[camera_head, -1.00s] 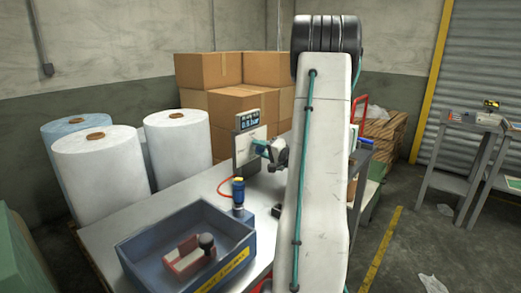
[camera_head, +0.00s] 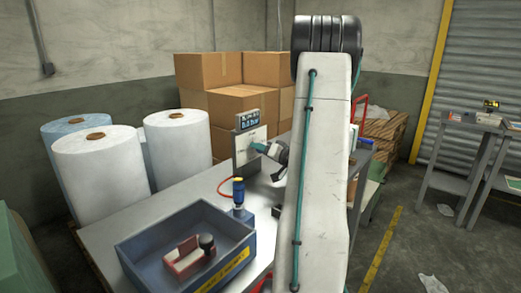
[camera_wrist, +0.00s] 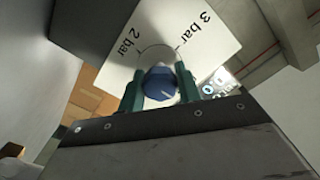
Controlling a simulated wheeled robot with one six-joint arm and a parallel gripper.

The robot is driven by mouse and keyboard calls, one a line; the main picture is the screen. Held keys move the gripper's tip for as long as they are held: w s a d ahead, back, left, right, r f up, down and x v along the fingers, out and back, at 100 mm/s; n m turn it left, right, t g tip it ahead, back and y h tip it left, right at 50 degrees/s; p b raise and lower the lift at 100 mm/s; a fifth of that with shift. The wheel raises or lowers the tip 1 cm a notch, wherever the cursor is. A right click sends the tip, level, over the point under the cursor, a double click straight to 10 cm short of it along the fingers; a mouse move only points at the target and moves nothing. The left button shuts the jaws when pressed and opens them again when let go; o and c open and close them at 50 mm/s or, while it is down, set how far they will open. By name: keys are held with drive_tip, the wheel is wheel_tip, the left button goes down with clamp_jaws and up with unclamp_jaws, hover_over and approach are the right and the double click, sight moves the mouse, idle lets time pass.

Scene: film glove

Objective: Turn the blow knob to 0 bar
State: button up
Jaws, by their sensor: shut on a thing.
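The blue blow knob (camera_wrist: 161,84) sits between the two teal fingers of my gripper (camera_wrist: 159,80) in the wrist view. The fingers are shut on it from both sides. Behind it is the white panel (camera_wrist: 190,28), marked "2 bar" and "3 bar"; a 0 bar mark is not in sight there. In the head view the panel (camera_head: 241,156) stands upright at the table's far end, with a small display (camera_head: 249,120) on top whose digits are too small to read surely. My gripper (camera_head: 257,147) reaches it from the right; its fingers hide the knob there.
White rolls (camera_head: 95,165) and cardboard boxes (camera_head: 237,115) stand behind the table.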

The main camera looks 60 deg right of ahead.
drive_tip(key=shift+f, duration=0.1)
drive_tip(key=o, duration=1)
drive_tip(key=shift+c, duration=0.2)
drive_tip(key=s, duration=0.8)
drive_tip(key=shift+a, duration=0.4)
drive_tip(key=shift+w+a, duration=0.1)
drive_tip(key=shift+w, duration=0.05)
